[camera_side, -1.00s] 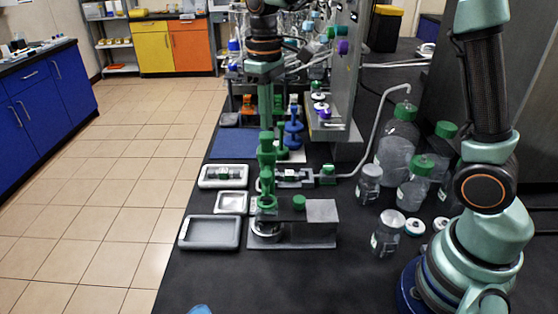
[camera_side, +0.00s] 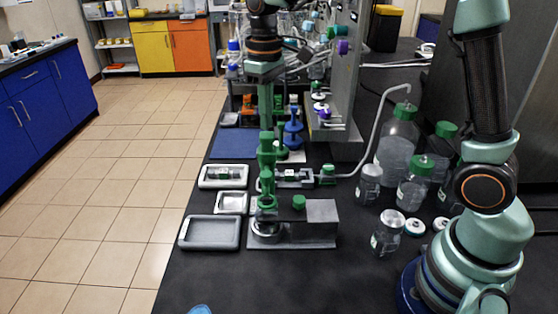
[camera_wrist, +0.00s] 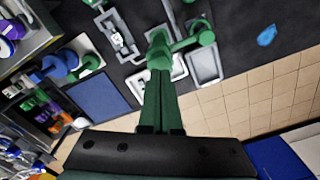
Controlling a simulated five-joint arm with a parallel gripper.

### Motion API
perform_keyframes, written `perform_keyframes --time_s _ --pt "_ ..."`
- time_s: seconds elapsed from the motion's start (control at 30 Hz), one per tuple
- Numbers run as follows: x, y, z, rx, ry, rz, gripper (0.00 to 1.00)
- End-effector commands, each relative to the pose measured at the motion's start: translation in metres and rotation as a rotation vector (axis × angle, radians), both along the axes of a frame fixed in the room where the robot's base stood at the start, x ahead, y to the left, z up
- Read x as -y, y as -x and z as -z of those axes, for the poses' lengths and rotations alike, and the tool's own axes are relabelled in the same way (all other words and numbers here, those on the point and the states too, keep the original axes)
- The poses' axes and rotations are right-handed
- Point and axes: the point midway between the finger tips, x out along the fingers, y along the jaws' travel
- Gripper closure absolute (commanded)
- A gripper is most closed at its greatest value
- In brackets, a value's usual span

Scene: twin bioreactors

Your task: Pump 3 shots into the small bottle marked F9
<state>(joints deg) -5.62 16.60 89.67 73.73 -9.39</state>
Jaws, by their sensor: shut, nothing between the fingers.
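My gripper (camera_side: 266,128) points straight down, its long green fingers closed together and empty. The fingertips appear just above or touching the top of a green pump head (camera_side: 267,155); I cannot tell if they touch. In the wrist view the shut fingers (camera_wrist: 160,66) reach toward the green pump parts (camera_wrist: 203,36). Below the pump is a round metal cup (camera_side: 265,231) on a grey stand (camera_side: 320,212). Small clear bottles stand to the right, one with a white cap (camera_side: 387,232) and another (camera_side: 369,184) behind it. Their labels are too small to read, so I cannot pick out F9.
Grey trays (camera_side: 210,232) lie left of the stand. Larger green-capped bottles (camera_side: 398,140) and a bent pipe (camera_side: 372,120) stand to the right. A blue mat (camera_side: 232,143) and a steel panel (camera_side: 345,75) lie behind. The black bench in front is mostly clear.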

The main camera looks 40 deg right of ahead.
Motion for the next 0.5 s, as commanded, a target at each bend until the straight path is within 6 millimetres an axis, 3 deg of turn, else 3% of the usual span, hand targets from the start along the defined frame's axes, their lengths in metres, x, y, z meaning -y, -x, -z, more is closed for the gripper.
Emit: perform_keyframes --time_s 0.5 --pt "0.0000 0.0000 0.0039 -0.001 0.000 0.000 1.00"
